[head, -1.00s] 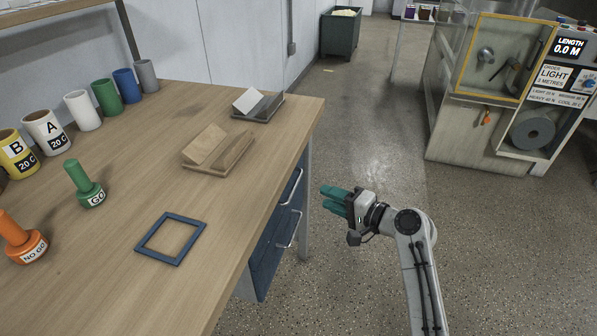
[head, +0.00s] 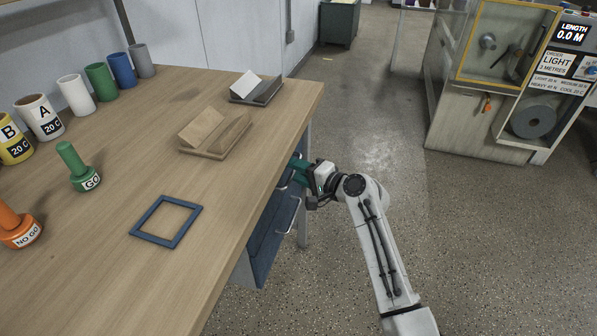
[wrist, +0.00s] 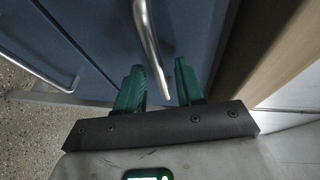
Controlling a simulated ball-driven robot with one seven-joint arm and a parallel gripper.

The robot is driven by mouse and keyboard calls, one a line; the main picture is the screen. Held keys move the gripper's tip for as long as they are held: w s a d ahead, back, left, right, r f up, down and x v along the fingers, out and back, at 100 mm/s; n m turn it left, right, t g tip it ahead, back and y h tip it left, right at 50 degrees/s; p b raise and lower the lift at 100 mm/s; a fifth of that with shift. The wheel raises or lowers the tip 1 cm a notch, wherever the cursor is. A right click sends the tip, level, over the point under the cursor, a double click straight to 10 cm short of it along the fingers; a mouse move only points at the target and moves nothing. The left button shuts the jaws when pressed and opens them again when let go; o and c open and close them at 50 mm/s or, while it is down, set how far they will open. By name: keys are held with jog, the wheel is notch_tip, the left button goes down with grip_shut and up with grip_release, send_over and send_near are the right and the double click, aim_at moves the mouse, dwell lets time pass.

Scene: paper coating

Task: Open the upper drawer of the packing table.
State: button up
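The packing table (head: 110,262) has a blue drawer unit under its right edge. The upper drawer (wrist: 195,25) shows its blue front and metal bar handle (wrist: 151,45) in the wrist view. It looks closed. My gripper (wrist: 160,85) has green fingers spread apart, one on each side of the upper handle's line. The fingers do not appear closed on the bar. In the head view my gripper (head: 300,168) is at the drawer front, and its fingertips are partly hidden by the table edge. The lower drawer's handle (wrist: 48,74) is at left in the wrist view.
On the table are a blue square frame (head: 166,221), a green GO gauge (head: 78,165), an orange NO GO gauge (head: 17,228), wooden holders (head: 216,135) and several cups. A machine (head: 490,125) stands at right. The floor (head: 390,150) between is clear.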

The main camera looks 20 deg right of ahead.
grip_shut()
dwell(0.6)
jog(key=s+d+p, duration=0.1)
jog(key=s+d, duration=0.8)
jog(key=d, duration=0.4)
jog(key=s+d+p, duration=0.2)
jog(key=s+d, duration=0.8)
jog(key=d, duration=0.3)
jog(key=shift+s+d, duration=0.25)
jog(key=shift+d, duration=0.05)
grip_release()
jog(key=v, duration=1)
jog(key=shift+s+d+p, duration=0.2)
jog(key=shift+s+p, duration=0.1)
jog(key=shift+p, duration=0.15)
